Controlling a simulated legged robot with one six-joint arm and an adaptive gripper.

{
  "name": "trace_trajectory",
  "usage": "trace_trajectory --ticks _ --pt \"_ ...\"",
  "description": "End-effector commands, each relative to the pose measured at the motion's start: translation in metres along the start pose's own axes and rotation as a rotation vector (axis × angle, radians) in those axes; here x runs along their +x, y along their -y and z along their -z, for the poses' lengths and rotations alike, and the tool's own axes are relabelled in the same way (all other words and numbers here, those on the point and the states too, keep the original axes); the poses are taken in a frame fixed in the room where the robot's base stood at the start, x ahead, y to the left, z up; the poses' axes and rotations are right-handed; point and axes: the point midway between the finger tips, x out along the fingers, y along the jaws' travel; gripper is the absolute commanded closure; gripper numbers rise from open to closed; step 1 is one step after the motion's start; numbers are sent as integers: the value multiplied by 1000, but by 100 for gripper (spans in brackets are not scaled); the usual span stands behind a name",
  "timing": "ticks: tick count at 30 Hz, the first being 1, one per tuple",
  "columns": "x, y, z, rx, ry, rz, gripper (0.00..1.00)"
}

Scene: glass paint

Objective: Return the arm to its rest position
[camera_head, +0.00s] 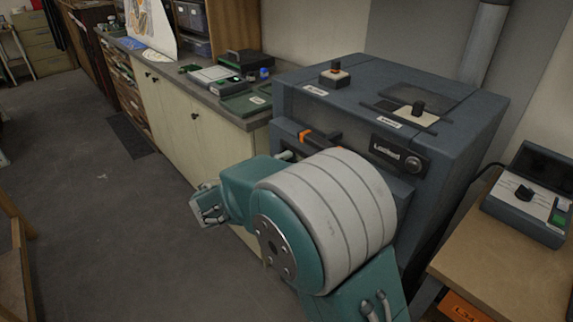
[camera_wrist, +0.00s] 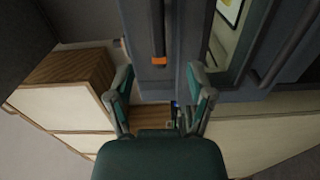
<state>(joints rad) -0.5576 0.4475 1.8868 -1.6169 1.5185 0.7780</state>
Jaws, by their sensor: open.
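My arm (camera_head: 325,220), teal with a large grey banded joint, stands folded in front of a dark blue-grey oven-like unit (camera_head: 440,110). The forearm points left, and a small grey end part (camera_head: 210,210) shows over the floor beside the cabinets. In the wrist view my gripper (camera_wrist: 161,76) has its two fingers spread wide with nothing between them. The unit's dark handle with an orange band (camera_wrist: 159,60) lies beyond the fingertips and appears apart from them. The big joint hides the unit's lower front in the head view.
A cream cabinet counter (camera_head: 205,125) runs along the wall, with trays and small boxes on it. A wooden table (camera_head: 505,270) with a control box (camera_head: 530,200) stands at the right. The grey floor (camera_head: 90,220) at the left is largely clear.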

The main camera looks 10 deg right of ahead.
Motion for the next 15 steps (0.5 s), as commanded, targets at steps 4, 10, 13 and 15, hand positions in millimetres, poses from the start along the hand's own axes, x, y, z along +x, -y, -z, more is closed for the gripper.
trace_trajectory --ticks 4,10,13,15 --pt "7 -5 -15 3 35 43 31" --pt "30 -16 -94 24 195 293 31" --pt "32 -17 -135 55 260 441 31" --pt "29 -16 -161 84 292 543 31"
